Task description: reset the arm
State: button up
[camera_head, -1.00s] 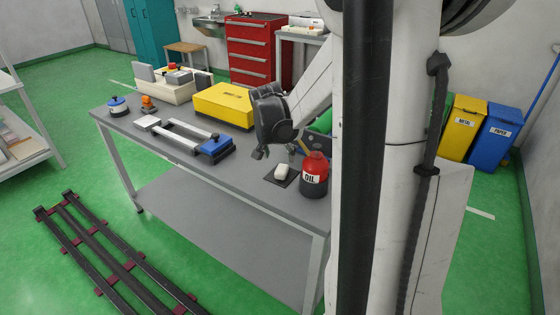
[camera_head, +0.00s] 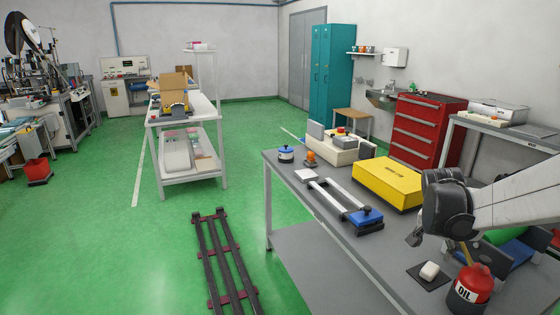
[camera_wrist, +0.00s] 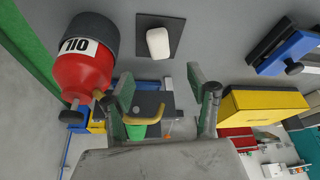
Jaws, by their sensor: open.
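My gripper (camera_head: 415,238) hangs over the workbench (camera_head: 330,262) at the right of the head view, beside a red and dark oil can (camera_head: 470,285). In the wrist view its two fingers (camera_wrist: 162,95) stand wide apart, with no object held between them. The oil can (camera_wrist: 82,70) is left of the fingers there; a yellow curved piece by the left finger looks like its spout, and I cannot tell whether they touch. A white block (camera_head: 429,271) lies on a small black mat (camera_head: 418,279) just below my gripper; it also shows in the wrist view (camera_wrist: 158,42).
A yellow box (camera_head: 388,182) and a blue-ended frame (camera_head: 362,218) lie on the bench, left of my gripper. A beige device (camera_head: 335,152) stands at its far end. A red drawer cabinet (camera_head: 422,130) is behind. Open green floor lies left, with a dark rail track (camera_head: 222,260).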

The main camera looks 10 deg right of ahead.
jog(key=s+a+r+n+t+y, duration=0.1)
jog(key=s+a+r+n, duration=0.15)
jog(key=a, duration=0.55)
jog(key=s+a+r+n+t, duration=0.1)
jog(key=s+a+r+n, duration=0.2)
jog(key=a, duration=0.5)
jog(key=s+a+r+n+t+y, duration=0.2)
jog(key=s+a+n, duration=0.4)
jog(key=s+a, duration=0.4)
jog(key=a+y, duration=0.1)
jog(key=a, duration=0.3)
jog(key=shift+a+t, duration=0.2)
jog(key=shift+t, duration=0.2)
jog(key=shift+s, duration=0.1)
